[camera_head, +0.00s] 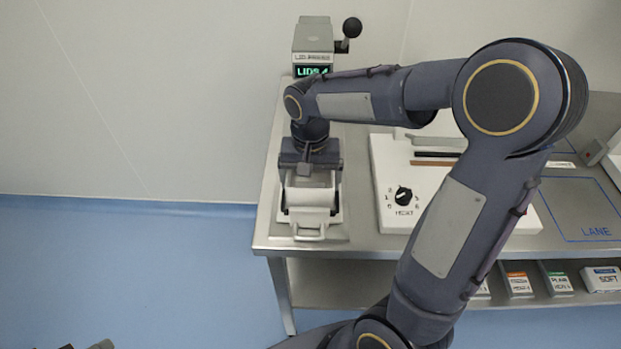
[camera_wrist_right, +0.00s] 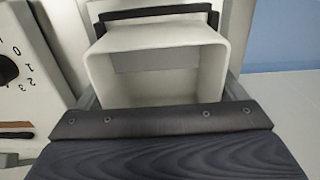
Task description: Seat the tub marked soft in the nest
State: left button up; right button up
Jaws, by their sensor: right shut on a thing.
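My right gripper (camera_head: 310,172) reaches in from above at the left end of the bench and is shut on a white open-topped tub (camera_head: 309,196). In the right wrist view the tub (camera_wrist_right: 155,40) looks empty, with a dark finger across its far side. No marking on this tub shows. The tub is at the nest (camera_head: 308,232), a pale metal fixture with a front handle; whether it is fully down in it I cannot tell. Only a small dark and grey piece at the bottom left edge, possibly my left gripper (camera_head: 90,346), shows.
The lid press (camera_head: 313,38) with a lit LIDS display stands behind the nest. A white heat unit (camera_head: 385,180) with a dial is to the right. A marked lane (camera_head: 580,205) lies further right. Boxes, one reading SOFT (camera_head: 602,281), sit on the lower shelf.

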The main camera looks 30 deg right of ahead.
jog(key=shift+f, duration=0.2)
jog(key=shift+s+a+f+b, duration=0.1)
jog(key=shift+s+f+b, duration=0.15)
jog(key=shift+f+b, duration=0.3)
jog(key=o, duration=0.7)
jog(key=shift+f, duration=0.1)
jog(key=shift+r+p, duration=0.45)
notch_tip(320, 180, up, 12)
jog(key=s+a+f+n+t+y, duration=0.1)
jog(key=s+t, duration=0.1)
jog(key=s, duration=0.3)
jog(key=s+a+f+n+t+y, duration=0.1)
jog(key=s+f+n, duration=0.1)
jog(key=s, duration=0.4)
jog(key=s+a+f+n+t+y, duration=0.1)
jog(key=s+a+f+t, duration=0.1)
jog(key=s, duration=0.3)
jog(key=shift+s+f+n+t+y+p, duration=0.25)
jog(key=shift+n+t+y+p, duration=0.05)
jog(key=shift+n+y+p, duration=0.1)
